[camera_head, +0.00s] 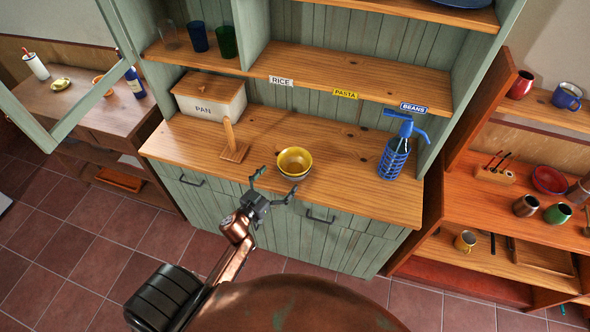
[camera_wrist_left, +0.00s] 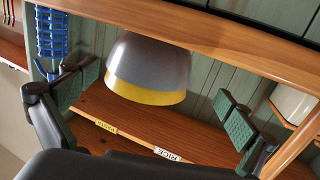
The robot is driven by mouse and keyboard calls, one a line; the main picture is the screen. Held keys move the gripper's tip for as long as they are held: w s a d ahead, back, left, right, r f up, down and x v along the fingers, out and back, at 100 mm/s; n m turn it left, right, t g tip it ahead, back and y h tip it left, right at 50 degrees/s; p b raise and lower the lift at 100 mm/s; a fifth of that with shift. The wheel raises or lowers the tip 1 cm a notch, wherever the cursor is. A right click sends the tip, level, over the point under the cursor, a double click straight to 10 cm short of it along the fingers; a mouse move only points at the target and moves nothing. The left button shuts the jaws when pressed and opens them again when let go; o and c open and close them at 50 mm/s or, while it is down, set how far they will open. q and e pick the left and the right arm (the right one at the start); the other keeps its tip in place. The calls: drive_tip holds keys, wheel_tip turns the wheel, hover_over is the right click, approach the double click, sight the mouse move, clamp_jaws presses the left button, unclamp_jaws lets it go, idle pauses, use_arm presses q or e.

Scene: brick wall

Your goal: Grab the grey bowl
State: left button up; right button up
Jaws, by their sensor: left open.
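The bowl (camera_head: 293,174), grey outside with a yellow inside and rim, stands upright on the wooden counter of the green cupboard. In the left wrist view the bowl (camera_wrist_left: 150,67) appears upside down, between the two spread fingers and beyond them. My left gripper (camera_head: 272,186) is open and empty at the counter's front edge, just in front of the bowl and slightly left of it. Its green-padded fingers also show in the left wrist view (camera_wrist_left: 155,103), apart from the bowl. My right gripper is not in view.
A wooden holder (camera_head: 232,148) stands left of the bowl, with a PAN box (camera_head: 208,106) behind it. A blue siphon bottle (camera_head: 396,152) stands to the right. A shelf (camera_head: 330,77) with RICE, PASTA and BEANS labels hangs above. Counter around the bowl is clear.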

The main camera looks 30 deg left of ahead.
use_arm(q)
drive_tip(key=shift+w+d+h, duration=0.2)
drive_tip(key=shift+d+h, duration=0.1)
drive_tip(key=shift+w+d, duration=0.1)
drive_tip(key=shift+w, duration=0.25)
drive_tip(key=w, duration=0.4)
drive_tip(key=w+d, duration=0.1)
drive_tip(key=w, duration=0.2)
drive_tip(key=shift+f, duration=0.1)
drive_tip(key=shift+s, duration=0.1)
drive_tip(key=c, duration=1.1)
drive_tip(key=shift+c, duration=0.4)
drive_tip(key=shift+r, duration=0.2)
